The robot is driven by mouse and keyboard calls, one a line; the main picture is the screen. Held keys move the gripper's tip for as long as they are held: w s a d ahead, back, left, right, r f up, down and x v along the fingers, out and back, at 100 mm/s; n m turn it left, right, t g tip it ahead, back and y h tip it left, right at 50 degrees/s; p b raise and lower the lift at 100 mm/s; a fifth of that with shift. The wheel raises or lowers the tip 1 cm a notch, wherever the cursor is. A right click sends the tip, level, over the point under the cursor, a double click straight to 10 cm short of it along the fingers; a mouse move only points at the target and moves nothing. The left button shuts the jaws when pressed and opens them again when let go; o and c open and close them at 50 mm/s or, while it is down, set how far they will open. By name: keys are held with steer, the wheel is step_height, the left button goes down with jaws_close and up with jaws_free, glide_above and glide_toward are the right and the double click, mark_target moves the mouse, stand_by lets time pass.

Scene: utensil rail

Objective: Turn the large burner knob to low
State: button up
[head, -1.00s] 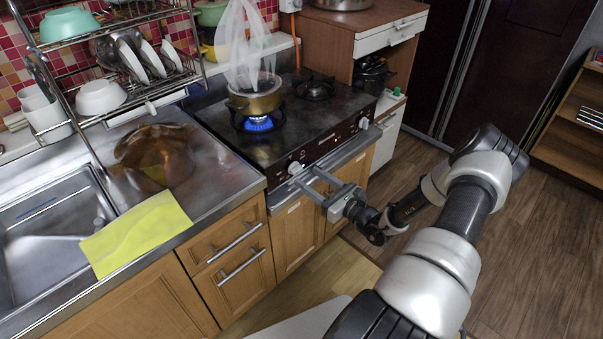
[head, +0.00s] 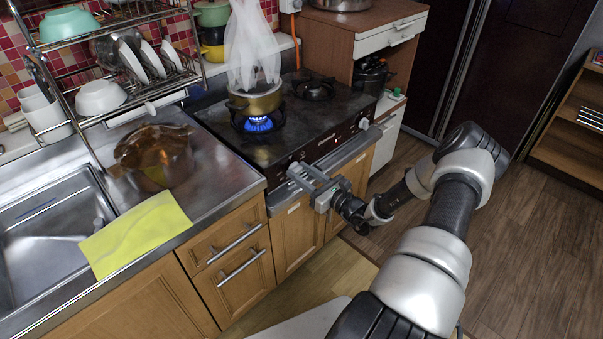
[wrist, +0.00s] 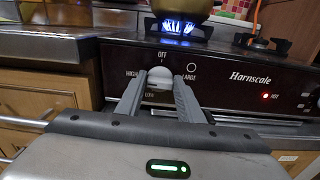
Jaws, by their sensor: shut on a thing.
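The large burner knob (wrist: 160,76) is a white knob on the dark stove front, under the word OFF. HIGH is printed at its left, LOW below it, and LARGE with a ring mark at its right. Its exact pointing is unclear because my fingers cover its sides. My gripper (wrist: 161,88) is shut on the knob, one finger on each side. In the head view my gripper (head: 300,176) reaches the stove front from the right and mostly hides the knob.
Another white knob (head: 363,123) sits farther right on the stove front. A bar handle (head: 345,152) runs below the panel. The floor before the stove is free.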

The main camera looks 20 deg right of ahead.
steer(key=shift+n, duration=0.3)
steer(key=n, duration=0.6)
steer(key=shift+a+f, duration=0.1)
steer(key=shift+a, duration=0.05)
steer(key=n, duration=0.4)
steer(key=shift+b, duration=0.4)
steer(key=shift+s+n+b, duration=0.1)
steer(key=shift+n+b, duration=0.3)
steer(key=shift+n, duration=1.3)
steer(key=o, duration=1)
steer(key=shift+o, duration=0.2)
steer(key=shift+s, duration=0.1)
